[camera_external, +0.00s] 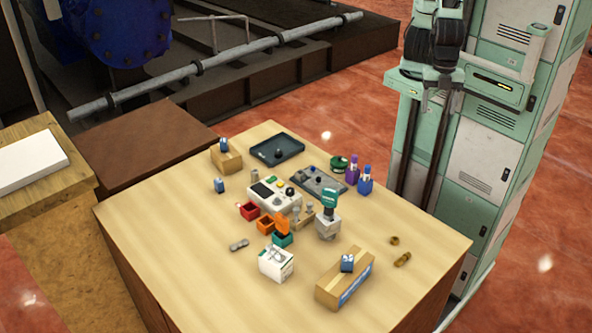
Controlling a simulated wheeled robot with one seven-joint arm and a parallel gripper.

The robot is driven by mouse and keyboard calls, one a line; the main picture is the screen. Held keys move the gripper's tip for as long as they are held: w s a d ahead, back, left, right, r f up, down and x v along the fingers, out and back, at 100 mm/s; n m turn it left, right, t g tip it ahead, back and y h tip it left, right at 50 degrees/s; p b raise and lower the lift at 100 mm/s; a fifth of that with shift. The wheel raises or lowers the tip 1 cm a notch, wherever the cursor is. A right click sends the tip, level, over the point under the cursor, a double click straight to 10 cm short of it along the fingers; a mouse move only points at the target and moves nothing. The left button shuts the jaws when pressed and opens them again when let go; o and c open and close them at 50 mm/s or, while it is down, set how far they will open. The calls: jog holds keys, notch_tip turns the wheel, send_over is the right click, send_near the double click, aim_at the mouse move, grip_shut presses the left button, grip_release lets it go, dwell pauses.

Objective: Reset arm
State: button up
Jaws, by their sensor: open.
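My gripper (436,104) hangs at the upper right, beyond the table's far right edge. Its fingers look apart and empty, but they are small and dark here. It is clear of everything on the wooden table (180,255). A grey and teal dispenser-like assembly (328,226) stands upright near the middle of the table. A white device (283,202) with a dark screen is left of it.
Red (249,211), orange (265,225) and teal (283,240) bins sit mid-table. A dark tray (293,147), purple bottle (352,169) and blue bottle (365,184) are at the back. A white box (276,265), cardboard box (335,292) and brass parts (402,260) are in front.

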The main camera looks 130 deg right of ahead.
jog(key=shift+s+d+r+g, duration=0.15)
jog(key=shift+s+r, duration=0.1)
jog(key=shift+s, duration=0.35)
jog(key=shift+s+a+r+g, duration=0.15)
jog(key=shift+s+r, duration=0.1)
jog(key=shift+s, duration=0.3)
jog(key=shift+d, duration=0.1)
